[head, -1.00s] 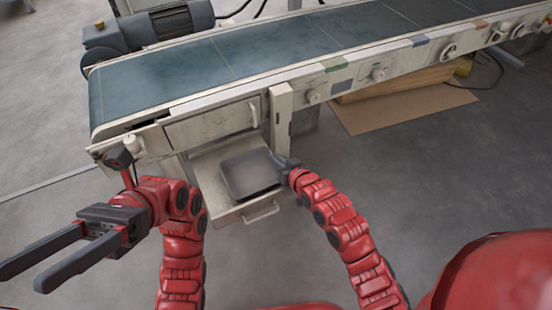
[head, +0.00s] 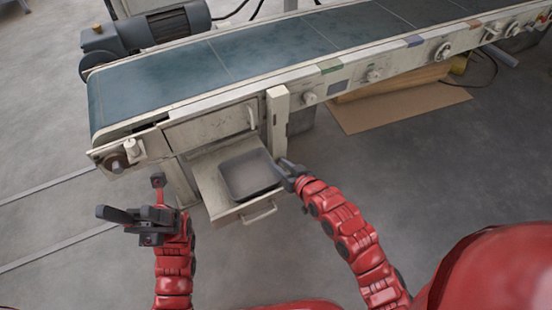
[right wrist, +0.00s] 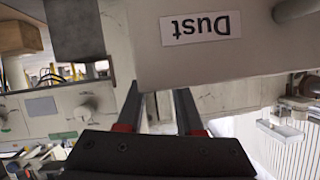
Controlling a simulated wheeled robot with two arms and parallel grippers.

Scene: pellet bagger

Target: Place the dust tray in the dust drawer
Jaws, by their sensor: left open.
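The dark grey dust tray (head: 248,174) lies in the pulled-out dust drawer (head: 210,186) below the conveyor in the head view. The tray looks level and inside the drawer's walls. My right gripper (head: 284,168) is just right of the tray, by the drawer's right side. In the right wrist view its two fingers (right wrist: 158,98) are apart with nothing seen between them. An upside-down "Dust" label (right wrist: 201,27) shows on a pale panel ahead. My left gripper (head: 115,215) is open and empty, left of the drawer and well away from the tray.
The drawer's front handle (head: 259,213) faces me. A closed upper compartment (head: 212,127) and an upright post (head: 278,120) stand close to the drawer. The conveyor belt (head: 270,50) runs above. Cardboard (head: 400,108) lies on the floor at right. Floor before the drawer is clear.

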